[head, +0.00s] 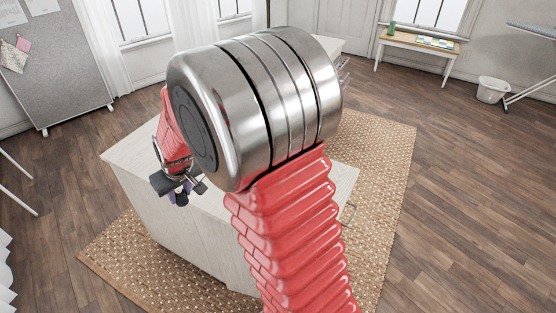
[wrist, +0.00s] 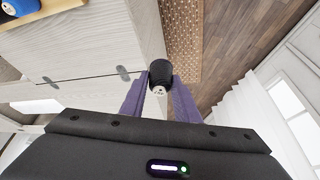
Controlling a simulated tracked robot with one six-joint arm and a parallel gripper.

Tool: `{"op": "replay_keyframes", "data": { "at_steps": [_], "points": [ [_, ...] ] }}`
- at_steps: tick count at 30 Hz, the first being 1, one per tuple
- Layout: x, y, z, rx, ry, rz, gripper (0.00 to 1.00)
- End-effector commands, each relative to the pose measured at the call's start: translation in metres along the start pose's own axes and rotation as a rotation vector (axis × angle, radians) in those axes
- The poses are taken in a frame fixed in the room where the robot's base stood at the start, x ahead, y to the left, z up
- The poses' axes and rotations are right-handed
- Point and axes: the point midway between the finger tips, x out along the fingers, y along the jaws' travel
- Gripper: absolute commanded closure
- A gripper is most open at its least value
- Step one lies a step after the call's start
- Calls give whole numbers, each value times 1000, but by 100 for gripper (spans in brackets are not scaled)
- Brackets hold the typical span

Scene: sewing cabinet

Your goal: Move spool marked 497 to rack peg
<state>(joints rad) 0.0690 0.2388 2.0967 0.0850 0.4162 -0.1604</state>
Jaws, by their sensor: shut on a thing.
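My gripper (wrist: 160,84) shows in the wrist view with its purple fingers shut on a black spool (wrist: 161,70). The spool has a small white label on its end, too small to read, so I cannot confirm the number 497. In the head view my gripper (head: 181,194) hangs beside the near left edge of the pale cabinet (head: 140,160), mostly behind my own arm. The held spool is hard to tell apart there. I cannot make out a rack peg in either view.
A blue spool (wrist: 18,6) with a white label stands in a wooden tray (wrist: 50,8) at the wrist view's upper left. A woven rug (head: 395,170) lies under the cabinet. A side table (head: 420,42) and white bin (head: 491,90) stand far back. Much wooden floor is clear.

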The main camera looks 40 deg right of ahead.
Motion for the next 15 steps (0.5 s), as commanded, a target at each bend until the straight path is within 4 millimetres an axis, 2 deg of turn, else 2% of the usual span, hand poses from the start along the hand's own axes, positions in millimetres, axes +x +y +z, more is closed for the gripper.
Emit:
{"op": "replay_keyframes", "data": {
  "at_steps": [1,15],
  "points": [
    [-1,13,2,1,0,0,92],
    [-14,125,27,-83,0,-36,92]
  ]
}}
